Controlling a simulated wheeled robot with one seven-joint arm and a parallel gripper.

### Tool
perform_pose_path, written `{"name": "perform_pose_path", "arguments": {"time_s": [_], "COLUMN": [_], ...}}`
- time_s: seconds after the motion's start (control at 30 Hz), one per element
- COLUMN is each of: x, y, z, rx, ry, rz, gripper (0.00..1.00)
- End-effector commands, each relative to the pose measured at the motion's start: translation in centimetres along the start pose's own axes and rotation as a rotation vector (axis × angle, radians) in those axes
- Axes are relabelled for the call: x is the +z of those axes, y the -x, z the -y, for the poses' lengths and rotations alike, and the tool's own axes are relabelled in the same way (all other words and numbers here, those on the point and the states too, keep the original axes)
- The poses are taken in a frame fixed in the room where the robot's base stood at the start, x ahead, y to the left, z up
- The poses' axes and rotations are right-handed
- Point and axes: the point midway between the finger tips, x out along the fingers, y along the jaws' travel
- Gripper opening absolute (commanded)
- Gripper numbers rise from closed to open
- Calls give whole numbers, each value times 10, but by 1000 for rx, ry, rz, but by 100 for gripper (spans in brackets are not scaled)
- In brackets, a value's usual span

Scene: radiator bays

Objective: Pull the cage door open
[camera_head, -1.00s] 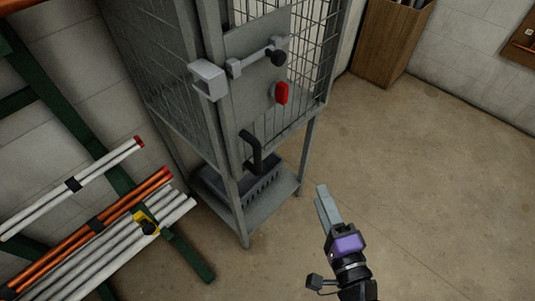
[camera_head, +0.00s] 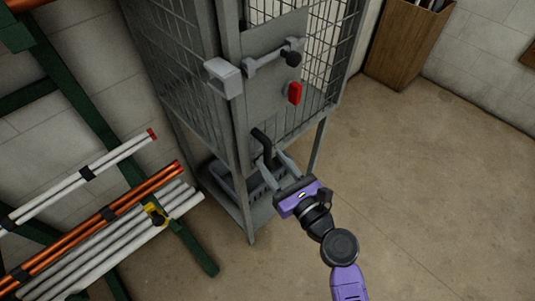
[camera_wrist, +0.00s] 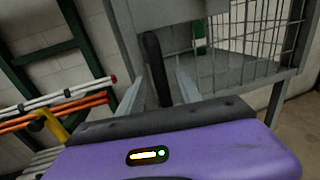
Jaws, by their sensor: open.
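The grey wire-mesh cage (camera_head: 185,65) stands at the centre of the head view on legs. My gripper (camera_head: 268,162) is open at the handle. The door looks closed.
A rack with white and orange tubes (camera_head: 115,225) stands left of the cage. A wooden bin (camera_head: 405,45) stands at the back right. The floor (camera_head: 420,170) right of the cage is clear.

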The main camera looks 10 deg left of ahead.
Motion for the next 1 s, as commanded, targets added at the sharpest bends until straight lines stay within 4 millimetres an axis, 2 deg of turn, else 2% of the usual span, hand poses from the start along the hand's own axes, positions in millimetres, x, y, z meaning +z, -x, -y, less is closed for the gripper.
{"name": "perform_pose_path", "arguments": {"time_s": [0.03,0.2,0.57,0.77,1.0], "x": [1,0,0,0,0], "y": [-8,-25,-30,-29,-29], "z": [-1,0,0,0,0], "rx": [2,0,0,0,0], "ry": [1,2,2,2,2], "rz": [1,1,-1,0,0], "gripper": [41,41,41,2,0]}}
